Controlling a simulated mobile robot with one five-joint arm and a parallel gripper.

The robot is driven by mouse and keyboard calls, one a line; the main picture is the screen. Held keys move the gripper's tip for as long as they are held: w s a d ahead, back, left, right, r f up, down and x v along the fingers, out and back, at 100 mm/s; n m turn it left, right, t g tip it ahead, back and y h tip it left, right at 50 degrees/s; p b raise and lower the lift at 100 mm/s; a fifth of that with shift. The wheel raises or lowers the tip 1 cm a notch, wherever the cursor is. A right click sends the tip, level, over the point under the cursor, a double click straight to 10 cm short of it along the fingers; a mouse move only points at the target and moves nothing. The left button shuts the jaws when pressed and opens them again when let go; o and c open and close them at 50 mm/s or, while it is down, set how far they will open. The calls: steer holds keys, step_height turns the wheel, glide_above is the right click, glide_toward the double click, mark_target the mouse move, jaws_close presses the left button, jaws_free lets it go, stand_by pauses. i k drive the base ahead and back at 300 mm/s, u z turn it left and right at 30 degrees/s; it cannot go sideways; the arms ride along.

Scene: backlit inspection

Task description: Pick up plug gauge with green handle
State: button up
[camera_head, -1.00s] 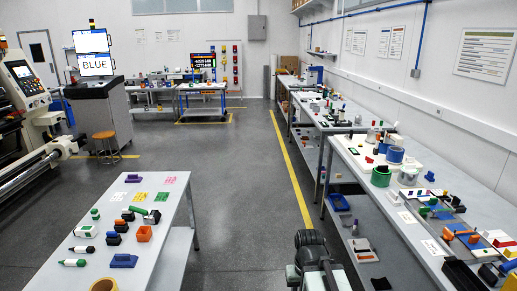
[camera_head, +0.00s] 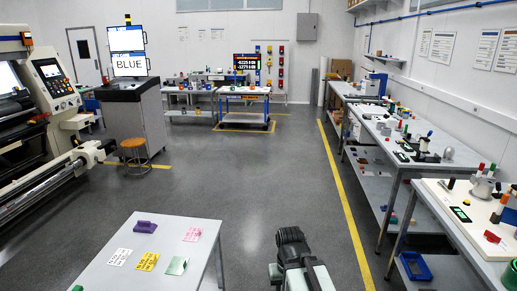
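I cannot single out the plug gauge with the green handle for sure. A small green piece (camera_head: 76,288) shows at the bottom left edge, on the near left table (camera_head: 135,275), mostly cut off by the frame. On the right bench (camera_head: 440,205), an upright piece with a green top (camera_head: 492,169) and a slanted green and orange piece (camera_head: 500,203) show, too small to identify. Part of my arm (camera_head: 294,250) shows at the bottom centre, dark and folded. My gripper's fingers are not visible.
A purple block (camera_head: 145,226) and several cards, one pink (camera_head: 192,234), lie on the left table. A stool (camera_head: 134,155) stands by the console showing BLUE (camera_head: 128,64). The grey floor (camera_head: 245,180) between the left table and the right benches is clear.

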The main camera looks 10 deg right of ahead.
mark_target(404, 134)
steer(key=z, duration=0.15)
steer(key=i, duration=2.15)
steer(key=z, duration=0.7)
steer(key=i, duration=1.9)
steer(key=z, duration=0.55)
steer(key=k, duration=0.75)
steer(key=z, duration=0.35)
steer(key=i, duration=0.95)
steer(key=u, duration=0.25)
